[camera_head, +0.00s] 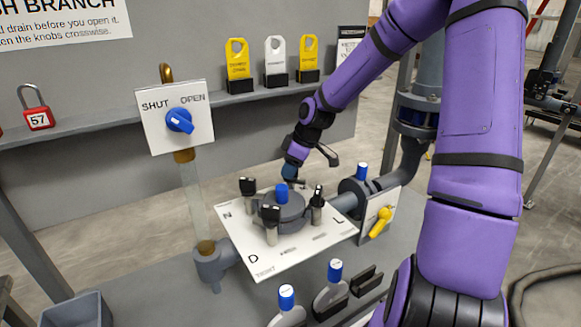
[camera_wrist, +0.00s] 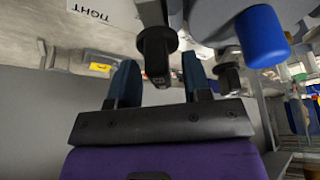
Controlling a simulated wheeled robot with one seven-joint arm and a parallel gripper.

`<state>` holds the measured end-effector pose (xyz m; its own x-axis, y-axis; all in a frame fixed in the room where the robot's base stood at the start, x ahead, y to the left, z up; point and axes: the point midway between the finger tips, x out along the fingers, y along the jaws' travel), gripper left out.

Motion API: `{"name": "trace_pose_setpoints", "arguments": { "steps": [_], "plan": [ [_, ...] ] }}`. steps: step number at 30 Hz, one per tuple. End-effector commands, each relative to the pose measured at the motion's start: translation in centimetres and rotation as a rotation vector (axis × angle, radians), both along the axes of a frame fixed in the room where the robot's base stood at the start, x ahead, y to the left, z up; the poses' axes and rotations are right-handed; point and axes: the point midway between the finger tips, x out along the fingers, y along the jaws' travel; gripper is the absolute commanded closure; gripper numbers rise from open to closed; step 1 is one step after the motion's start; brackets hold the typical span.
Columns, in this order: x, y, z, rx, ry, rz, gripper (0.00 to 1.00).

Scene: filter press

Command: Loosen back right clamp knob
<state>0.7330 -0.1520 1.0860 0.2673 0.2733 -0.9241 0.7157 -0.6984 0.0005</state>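The filter housing (camera_head: 287,208) has a round grey lid with a blue cap (camera_head: 282,192) and stands on a white plate (camera_head: 300,253). Black clamp knobs show at back left (camera_head: 247,186), front left (camera_head: 270,214) and front right (camera_head: 318,192). The back right knob is largely hidden behind the lid and my gripper (camera_head: 292,172). In the wrist view my gripper (camera_wrist: 158,66) is open, its two dark blue fingers on either side of a black knob (camera_wrist: 155,48), with gaps visible. This appears to be the back right knob. The blue cap (camera_wrist: 262,38) is to its right.
A shut/open sign with a blue valve handle (camera_head: 180,121) stands at left. A pipe with a yellow lever (camera_head: 380,222) is at right. A shelf (camera_head: 265,94) with tags runs behind.

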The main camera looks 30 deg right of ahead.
Motion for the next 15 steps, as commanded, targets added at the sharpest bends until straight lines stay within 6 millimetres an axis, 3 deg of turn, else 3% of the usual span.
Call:
{"name": "trace_pose_setpoints", "arguments": {
  "steps": [8, 15],
  "plan": [
    [-0.1, -0.1, 0.5, 0.0, -0.001, -0.001, 0.55],
    [-0.9, -1.1, 3.3, -0.001, -0.002, -0.005, 0.55]
  ]
}}
